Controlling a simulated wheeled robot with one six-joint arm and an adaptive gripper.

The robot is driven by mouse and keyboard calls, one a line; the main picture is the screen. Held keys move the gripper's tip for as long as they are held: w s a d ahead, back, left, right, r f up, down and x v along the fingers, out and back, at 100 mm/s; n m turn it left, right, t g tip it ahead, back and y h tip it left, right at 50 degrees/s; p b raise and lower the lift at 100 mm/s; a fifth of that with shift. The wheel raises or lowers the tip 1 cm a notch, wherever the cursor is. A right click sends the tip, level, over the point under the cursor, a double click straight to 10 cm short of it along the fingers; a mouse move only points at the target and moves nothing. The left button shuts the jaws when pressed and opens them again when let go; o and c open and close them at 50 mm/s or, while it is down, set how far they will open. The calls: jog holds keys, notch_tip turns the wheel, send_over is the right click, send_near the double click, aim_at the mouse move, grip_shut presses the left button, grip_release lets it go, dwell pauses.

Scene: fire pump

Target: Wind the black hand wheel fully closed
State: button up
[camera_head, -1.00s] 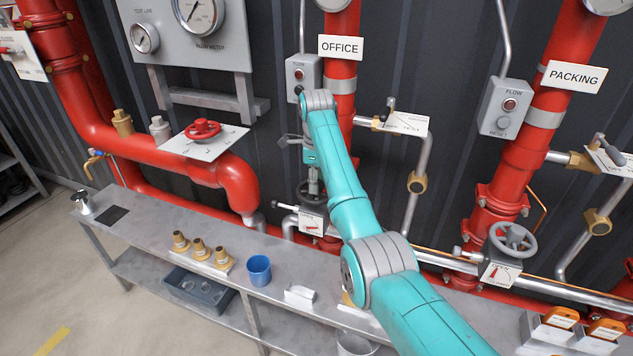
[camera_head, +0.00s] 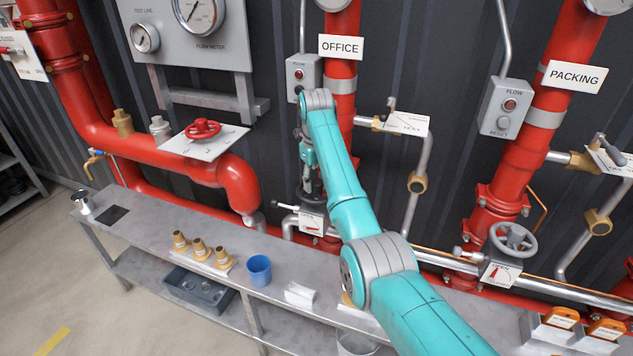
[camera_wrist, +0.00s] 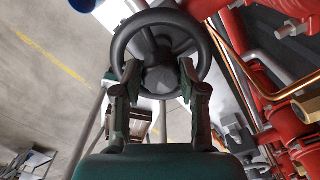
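The black hand wheel (camera_wrist: 205,55) fills the upper middle of the wrist view, with its hub and spokes inside a round rim. In the head view it sits on the valve below the OFFICE pipe, largely hidden by my arm. My gripper (camera_wrist: 160,76) is at the near side of the wheel. Its two fingers are spread, with the hub region showing between them and the tips overlapping the rim in the picture. I cannot tell whether they touch it. A white indicator plate (camera_head: 312,222) with a red pointer is below the wheel; its lettering is unreadable.
A grey hand wheel (camera_head: 512,238) is on the PACKING pipe to the right, and a red hand wheel (camera_head: 203,129) is on the left pipe. The bench (camera_head: 150,228) below holds a blue cup (camera_head: 259,270) and brass fittings (camera_head: 200,248). Red pipes crowd the wall.

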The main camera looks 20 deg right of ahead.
jog(key=shift+o, duration=0.7)
jog(key=n, duration=0.5)
jog(key=shift+s+n, duration=0.1)
jog(key=shift+n, duration=0.3)
jog(key=n, duration=0.6)
jog(key=shift+d, duration=0.1)
jog(key=n, duration=0.6)
jog(key=shift+n, duration=0.3)
jog(key=n, duration=0.5)
jog(key=shift+n, duration=0.3)
jog(key=shift+c, duration=0.3)
